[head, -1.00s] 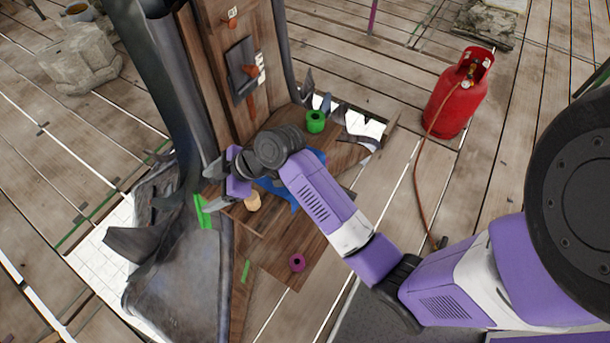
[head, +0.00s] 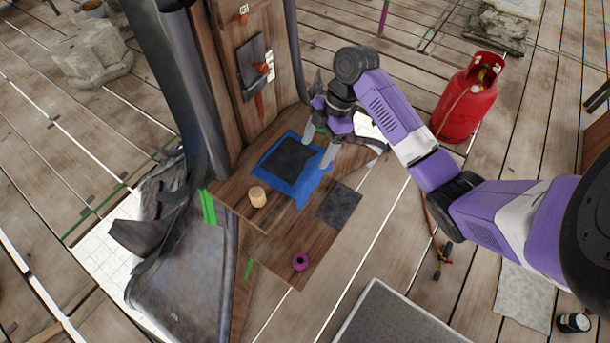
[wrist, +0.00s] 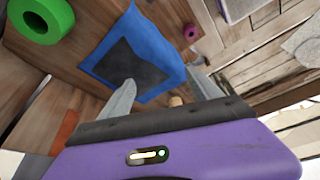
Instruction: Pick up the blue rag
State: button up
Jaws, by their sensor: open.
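The blue rag (head: 308,188) lies flat on a wooden board at the foot of the upright post. A dark grey square (head: 287,158) lies on its middle, with blue showing around it. My gripper (head: 318,148) is open and empty, over the far right side of the rag. In the wrist view the rag (wrist: 160,50) shows beyond my two spread fingers (wrist: 162,75), one of which overlaps the dark square in the picture. Whether a fingertip touches the rag I cannot tell.
A tan wooden cup-like piece (head: 257,196) stands left of the rag. A dark grey sheet (head: 339,205) lies to its right, and a magenta ring (head: 301,262) nearer. A green roll (wrist: 40,20) shows in the wrist view. A red gas cylinder (head: 467,103) stands at right.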

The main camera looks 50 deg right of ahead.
aim_at(304, 176)
jog(key=b+x, duration=0.4)
jog(key=x, duration=0.4)
jog(key=shift+b, duration=0.3)
grip_shut()
dwell(0.5)
notch_tip(304, 176, up, 12)
jog(key=p, duration=0.9)
